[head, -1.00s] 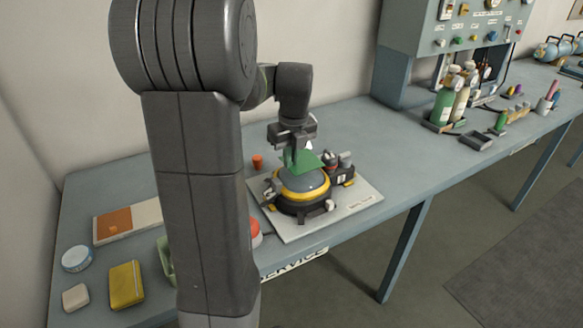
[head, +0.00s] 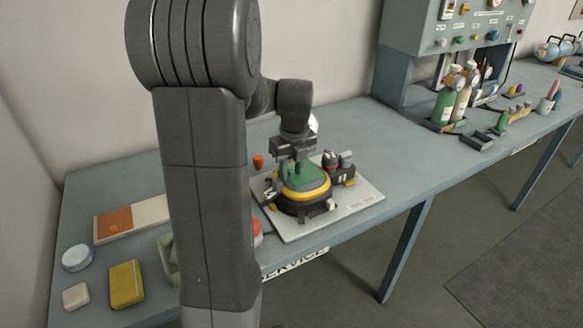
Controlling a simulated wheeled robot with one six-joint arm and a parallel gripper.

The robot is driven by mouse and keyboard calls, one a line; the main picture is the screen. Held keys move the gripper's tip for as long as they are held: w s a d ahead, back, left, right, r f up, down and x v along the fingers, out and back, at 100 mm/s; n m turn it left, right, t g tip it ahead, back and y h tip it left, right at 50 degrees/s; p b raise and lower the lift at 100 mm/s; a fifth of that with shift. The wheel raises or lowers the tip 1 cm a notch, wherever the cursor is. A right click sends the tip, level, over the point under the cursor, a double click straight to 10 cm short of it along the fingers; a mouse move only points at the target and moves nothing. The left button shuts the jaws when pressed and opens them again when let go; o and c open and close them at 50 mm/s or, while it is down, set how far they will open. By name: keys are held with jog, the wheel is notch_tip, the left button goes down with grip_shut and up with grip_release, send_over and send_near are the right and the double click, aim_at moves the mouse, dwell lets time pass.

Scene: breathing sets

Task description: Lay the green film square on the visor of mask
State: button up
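The mask (head: 291,195) lies face up on a white board on the bench, with a yellow ring around its visor. The green film square (head: 312,176) is over the visor and looks flat against it, though I cannot tell if all of it touches. My gripper (head: 291,175) points down from above, with its fingertips at the left part of the film. The fingers hide part of the film, and whether they still pinch it is too small to tell.
Dark fittings (head: 340,168) stand on the white board (head: 352,202) right of the mask, and an orange cap (head: 258,161) stands behind it. A yellow case (head: 127,284) and a round tin (head: 77,257) lie at left. Bottles (head: 446,104) stand at the right.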

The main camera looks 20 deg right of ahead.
aim_at(291, 171)
notch_tip(291, 171, up, 12)
jog(key=s, duration=0.1)
jog(key=shift+r+p, duration=0.15)
jog(key=shift+p, duration=0.15)
jog(key=shift+s, duration=0.1)
jog(key=f, duration=0.4)
jog(key=w+f, duration=0.1)
jog(key=f, duration=0.6)
jog(key=shift+w+f, duration=0.15)
jog(key=shift+f, duration=0.2)
jog(key=shift+r, duration=1.6)
